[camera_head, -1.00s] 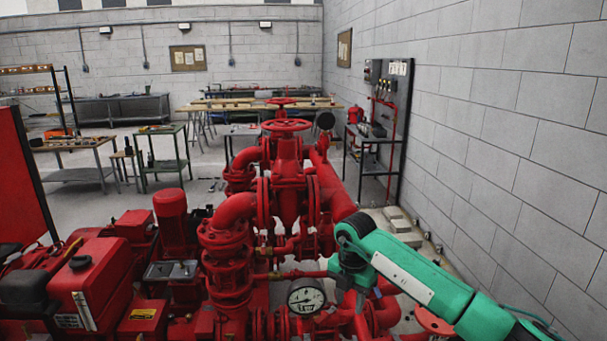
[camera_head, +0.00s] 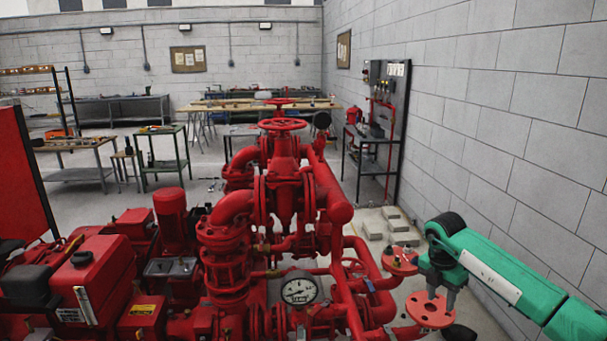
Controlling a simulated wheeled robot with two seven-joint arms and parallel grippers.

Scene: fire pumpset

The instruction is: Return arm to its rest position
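My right arm is green and comes in from the lower right. Its gripper (camera_head: 442,296) points down, with two dark fingers apart and nothing seen between them. It hangs to the right of the red pumpset (camera_head: 285,190), in front of or above a red pipe flange (camera_head: 428,312); I cannot tell whether it touches the flange. A red handwheel (camera_head: 285,124) tops the pumpset, and a round pressure gauge (camera_head: 298,290) faces me at its front. My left gripper is not in view.
A second flange (camera_head: 400,261) sticks out just left of my gripper. A grey block wall (camera_head: 500,120) runs along the right. Grey blocks (camera_head: 395,219) lie on the floor by it. Workbenches (camera_head: 165,155) stand further back.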

